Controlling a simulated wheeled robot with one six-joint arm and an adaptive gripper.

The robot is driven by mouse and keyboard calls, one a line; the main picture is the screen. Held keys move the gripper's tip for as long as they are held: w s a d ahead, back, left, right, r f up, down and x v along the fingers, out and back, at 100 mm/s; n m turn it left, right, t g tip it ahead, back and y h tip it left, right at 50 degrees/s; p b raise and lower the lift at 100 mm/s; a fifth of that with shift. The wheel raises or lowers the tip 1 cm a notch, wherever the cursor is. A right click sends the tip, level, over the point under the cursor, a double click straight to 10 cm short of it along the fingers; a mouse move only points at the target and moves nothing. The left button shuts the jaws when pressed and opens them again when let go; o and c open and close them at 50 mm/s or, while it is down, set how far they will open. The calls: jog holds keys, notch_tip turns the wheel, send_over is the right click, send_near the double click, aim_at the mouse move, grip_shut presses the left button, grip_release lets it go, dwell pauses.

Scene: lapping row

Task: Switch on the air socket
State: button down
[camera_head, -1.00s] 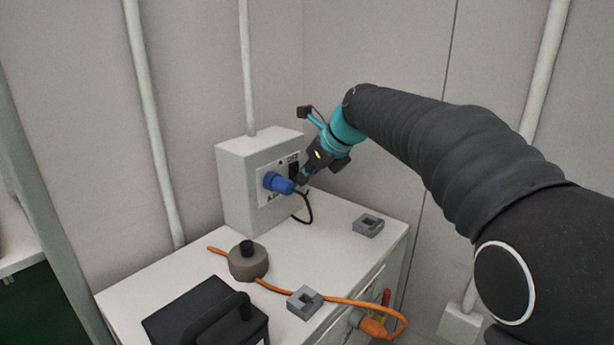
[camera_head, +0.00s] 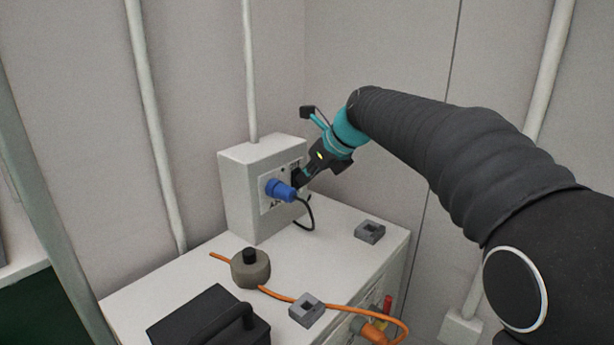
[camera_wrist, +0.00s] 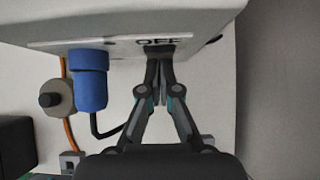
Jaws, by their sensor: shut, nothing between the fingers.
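The air socket is a white wall box (camera_head: 243,195) with a blue plug (camera_head: 281,190) in its front face and a black cable hanging from the plug. A dark switch (camera_head: 297,174) sits to the right of the plug, partly hidden by my gripper. In the wrist view the blue plug (camera_wrist: 90,82) is left of my fingers, and the lettering on the plate (camera_wrist: 120,42) reads OFF. My gripper (camera_head: 305,181) is shut and empty, with its fingertips at the switch below the lettering (camera_wrist: 159,58). I cannot tell whether they touch it.
The box stands on a white cabinet top (camera_head: 200,270). On it lie a round weight with a black knob (camera_head: 250,266), two grey blocks (camera_head: 369,231) (camera_head: 306,309), a black case (camera_head: 210,322) and an orange cable (camera_head: 340,300). A vertical pipe (camera_head: 250,75) runs above the box.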

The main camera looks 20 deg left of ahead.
jog(key=shift+s+d, duration=0.1)
jog(key=shift+d, duration=0.4)
jog(key=d+f+v, duration=0.1)
jog(key=v, duration=1.1)
jog(key=shift+s+d, duration=0.25)
jog(key=shift+s, duration=0.15)
jog(key=shift+s+d+f+y+b, duration=0.1)
jog(key=shift+d+f+y+b, duration=0.15)
jog(key=shift+f+b, duration=0.35)
jog(key=shift+s+d+f+y+b, duration=0.15)
jog(key=shift+d+f+b, duration=0.1)
jog(key=shift+f+b, duration=0.4)
jog(key=shift+w, duration=0.1)
